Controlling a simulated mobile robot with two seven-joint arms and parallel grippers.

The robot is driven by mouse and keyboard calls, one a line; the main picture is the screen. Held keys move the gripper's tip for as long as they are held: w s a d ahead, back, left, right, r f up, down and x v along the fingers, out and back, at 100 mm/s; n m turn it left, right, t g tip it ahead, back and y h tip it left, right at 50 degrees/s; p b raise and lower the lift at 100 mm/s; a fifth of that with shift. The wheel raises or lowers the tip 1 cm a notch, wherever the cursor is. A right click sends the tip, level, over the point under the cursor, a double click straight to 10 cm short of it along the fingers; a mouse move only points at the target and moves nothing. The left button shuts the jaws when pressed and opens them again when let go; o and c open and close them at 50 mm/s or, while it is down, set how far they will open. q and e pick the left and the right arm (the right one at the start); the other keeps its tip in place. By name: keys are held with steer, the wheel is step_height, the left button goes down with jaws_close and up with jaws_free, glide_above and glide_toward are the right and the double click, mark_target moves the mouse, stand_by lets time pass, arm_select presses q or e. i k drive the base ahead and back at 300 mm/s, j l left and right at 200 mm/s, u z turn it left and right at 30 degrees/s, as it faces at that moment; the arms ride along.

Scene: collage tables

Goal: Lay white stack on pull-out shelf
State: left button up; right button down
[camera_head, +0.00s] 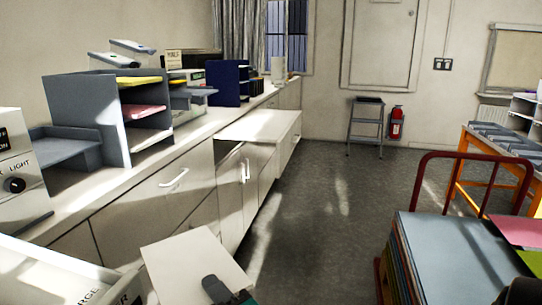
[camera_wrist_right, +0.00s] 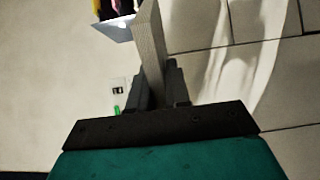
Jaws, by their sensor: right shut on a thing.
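The white stack (camera_head: 190,262) is at the bottom centre of the head view, its broad white face showing. My right gripper (camera_head: 214,288) is shut on its near edge. In the right wrist view the stack (camera_wrist_right: 150,40) shows edge-on as a thin layered slab between the fingers (camera_wrist_right: 158,82). The pull-out shelf (camera_head: 262,126) appears to be the pale flat top jutting out from the counter, farther ahead and to the right of the stack. The stack is apart from it. My left gripper is not in view.
A grey sorter (camera_head: 98,112) with coloured paper stands on the counter, with a blue sorter (camera_head: 226,82) beyond. A white labelled drawer (camera_head: 40,275) is at lower left. A red-handled cart (camera_head: 450,260) with sheets stands right. The floor (camera_head: 320,205) between is clear.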

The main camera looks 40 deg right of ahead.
mark_target(270, 131)
steer(key=i+l+u, duration=0.25)
steer(key=i+l, duration=0.45)
steer(key=l, duration=0.25)
steer(key=i+l+z, duration=0.15)
steer(key=l, duration=0.3)
steer(key=i+l, duration=0.3)
steer(key=l, duration=0.15)
steer(key=i+l+z, duration=0.15)
steer(key=l, duration=0.3)
steer(key=i, duration=0.05)
